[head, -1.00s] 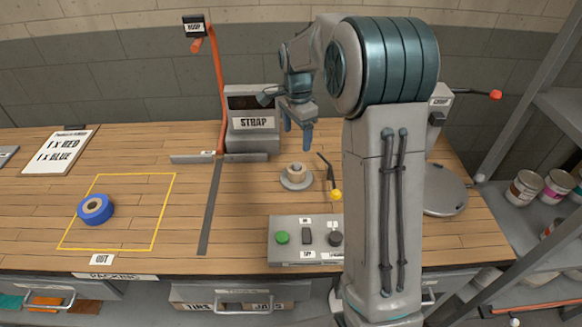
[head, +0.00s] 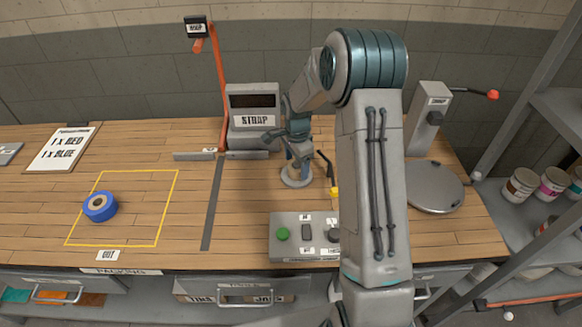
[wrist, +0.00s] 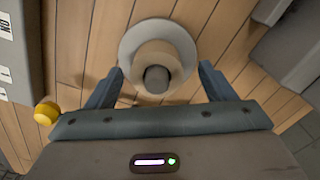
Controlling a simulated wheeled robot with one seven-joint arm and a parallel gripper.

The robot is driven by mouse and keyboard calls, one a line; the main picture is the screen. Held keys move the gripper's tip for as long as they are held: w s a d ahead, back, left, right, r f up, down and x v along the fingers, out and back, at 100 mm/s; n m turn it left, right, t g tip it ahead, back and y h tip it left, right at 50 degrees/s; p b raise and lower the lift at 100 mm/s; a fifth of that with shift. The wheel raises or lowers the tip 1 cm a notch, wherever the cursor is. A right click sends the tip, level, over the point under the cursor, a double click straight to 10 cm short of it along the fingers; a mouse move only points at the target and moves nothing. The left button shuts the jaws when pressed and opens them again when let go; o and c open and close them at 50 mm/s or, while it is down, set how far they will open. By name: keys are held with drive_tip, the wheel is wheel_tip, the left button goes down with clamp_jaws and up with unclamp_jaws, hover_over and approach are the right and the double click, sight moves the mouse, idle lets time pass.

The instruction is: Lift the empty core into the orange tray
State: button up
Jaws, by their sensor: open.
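The empty core (wrist: 172,55) is a beige ring around a dark pin on a round grey base (head: 291,182). In the wrist view the base (wrist: 132,35) lies just ahead of my gripper (wrist: 160,72). The gripper is open, with one finger on either side of the core and visible gaps between. In the head view my gripper (head: 298,158) is low over the base and hides most of the core.
A button panel (head: 290,250) and a small yellow knob (head: 334,192) are near the base; the knob (wrist: 46,113) also shows in the wrist view. The STRAP machine (head: 253,135) stands behind. A blue roll (head: 100,207) sits inside the yellow outline at left.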

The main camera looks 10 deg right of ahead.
drive_tip(key=shift+f, duration=0.75)
drive_tip(key=c, duration=1.1)
drive_tip(key=shift+o, duration=0.2)
